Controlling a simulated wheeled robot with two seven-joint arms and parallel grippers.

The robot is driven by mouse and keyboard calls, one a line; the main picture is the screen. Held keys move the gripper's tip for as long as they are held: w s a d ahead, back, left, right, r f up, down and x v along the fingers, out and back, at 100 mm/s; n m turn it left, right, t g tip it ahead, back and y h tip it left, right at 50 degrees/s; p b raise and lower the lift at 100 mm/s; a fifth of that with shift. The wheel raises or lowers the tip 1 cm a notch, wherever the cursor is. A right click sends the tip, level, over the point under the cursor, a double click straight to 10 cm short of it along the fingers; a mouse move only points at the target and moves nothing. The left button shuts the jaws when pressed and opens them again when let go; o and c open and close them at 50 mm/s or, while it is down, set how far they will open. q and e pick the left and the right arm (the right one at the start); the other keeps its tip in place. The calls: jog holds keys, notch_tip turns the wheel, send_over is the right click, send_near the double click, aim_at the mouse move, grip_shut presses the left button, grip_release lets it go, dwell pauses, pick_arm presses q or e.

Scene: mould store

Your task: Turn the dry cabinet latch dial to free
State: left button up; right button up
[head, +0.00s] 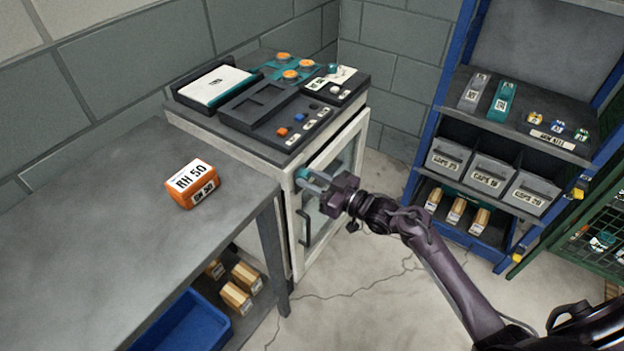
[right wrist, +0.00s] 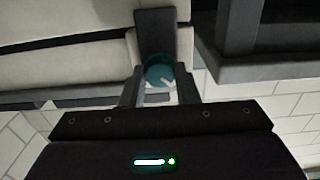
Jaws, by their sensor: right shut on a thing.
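The dry cabinet (head: 345,155) is a cream cabinet with a glass door, standing at the end of the grey bench. Its latch dial (head: 303,174) is a small teal knob at the upper left of the door front. My right gripper (head: 309,180) reaches in from the right and is shut on the dial. In the right wrist view the teal dial (right wrist: 159,71) sits between the two fingers, with a pale mark on its face. The fingers partly hide the dial, and I cannot read its setting. My left gripper is not in view.
A dark door handle (head: 304,228) hangs below the dial. The grey bench (head: 110,235) with an orange RH 50 box (head: 192,184) is at the left. A blue-framed shelf (head: 438,110) with bins stands at the right. Floor between them is mostly clear.

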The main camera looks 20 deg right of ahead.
jog(key=m+p, duration=0.1)
jog(key=m, duration=0.1)
jog(key=m+p, duration=0.1)
jog(key=p, duration=0.1)
jog(key=shift+r+m, duration=0.2)
jog(key=shift+m, duration=0.2)
jog(key=m+p, duration=0.2)
jog(key=m, duration=0.2)
jog(key=shift+m+p, duration=0.3)
jog(key=shift+p, duration=0.1)
jog(key=m+p, duration=0.2)
jog(key=m, duration=0.2)
jog(key=shift+f+m+p, duration=0.15)
jog(key=shift+m+p, duration=0.9)
jog(key=shift+m, duration=1.75)
jog(key=o, duration=1)
